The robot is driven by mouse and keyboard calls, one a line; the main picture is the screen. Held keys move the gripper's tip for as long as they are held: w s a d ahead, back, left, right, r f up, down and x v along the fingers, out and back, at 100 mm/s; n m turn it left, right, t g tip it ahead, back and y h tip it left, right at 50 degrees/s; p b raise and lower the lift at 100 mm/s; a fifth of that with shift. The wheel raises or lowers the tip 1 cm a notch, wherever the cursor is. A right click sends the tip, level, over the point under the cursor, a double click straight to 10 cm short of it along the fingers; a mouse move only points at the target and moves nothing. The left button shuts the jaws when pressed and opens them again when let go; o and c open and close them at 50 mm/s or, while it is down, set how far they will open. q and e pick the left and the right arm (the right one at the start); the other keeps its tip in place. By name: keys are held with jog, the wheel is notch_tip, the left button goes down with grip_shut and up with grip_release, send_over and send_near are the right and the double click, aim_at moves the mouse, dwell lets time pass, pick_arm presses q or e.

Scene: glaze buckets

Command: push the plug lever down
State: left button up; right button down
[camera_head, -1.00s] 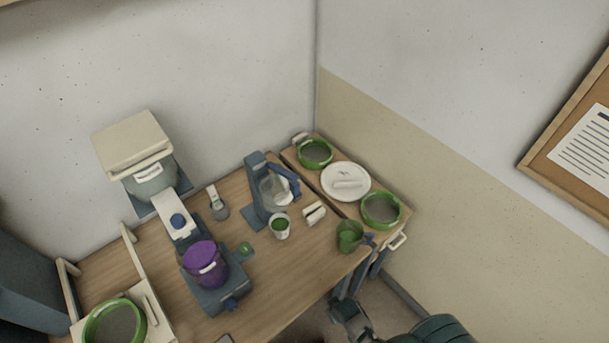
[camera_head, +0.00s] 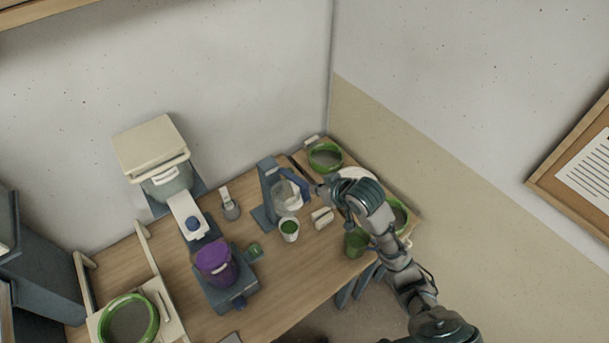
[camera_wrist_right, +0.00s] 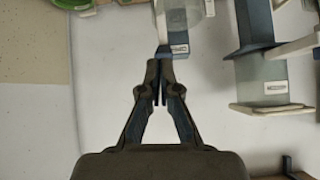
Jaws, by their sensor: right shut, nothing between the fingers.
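The blue stand (camera_head: 268,185) with a clear vessel (camera_head: 287,196) stands at the back of the table in the head view. Its blue lever (camera_head: 294,180) slopes down to the right above the vessel. My right gripper (camera_head: 314,187) is at the lever's right end, with its fingers closed and empty. In the right wrist view, the closed fingertips (camera_wrist_right: 160,84) are just below the lever's blue labelled end (camera_wrist_right: 172,49); whether they touch it I cannot tell. My left gripper is not in view.
A white cup with green contents (camera_head: 289,228) stands below the vessel. A purple bucket (camera_head: 216,263) sits on a blue base to the left. My right arm covers part of the white plate (camera_head: 356,173) and a green-rimmed bowl (camera_head: 398,214). A green jug (camera_head: 356,243) is near the table edge.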

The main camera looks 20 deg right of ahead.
notch_tip(320, 180, up, 9)
jog(key=t, duration=0.1)
jog(key=shift+s+a+f+n, duration=0.2)
jog(key=shift+s+n, duration=0.1)
jog(key=shift+n, duration=0.1)
jog(key=shift+d, duration=0.1)
jog(key=p, duration=0.1)
send_over(304, 182)
jog(key=w, duration=0.1)
jog(key=f, duration=0.6)
jog(key=shift+w+a, duration=0.1)
jog(key=shift+a, duration=0.3)
jog(key=f, duration=0.1)
jog(key=s+f+p, duration=0.1)
jog(key=f, duration=0.1)
jog(key=shift+s+d, duration=0.1)
jog(key=shift+d, duration=0.05)
jog(key=shift+s+d+f, duration=0.15)
jog(key=shift+s+f, duration=0.05)
jog(key=shift+f, duration=0.1)
jog(key=shift+d+f, duration=0.1)
jog(key=shift+w, duration=0.1)
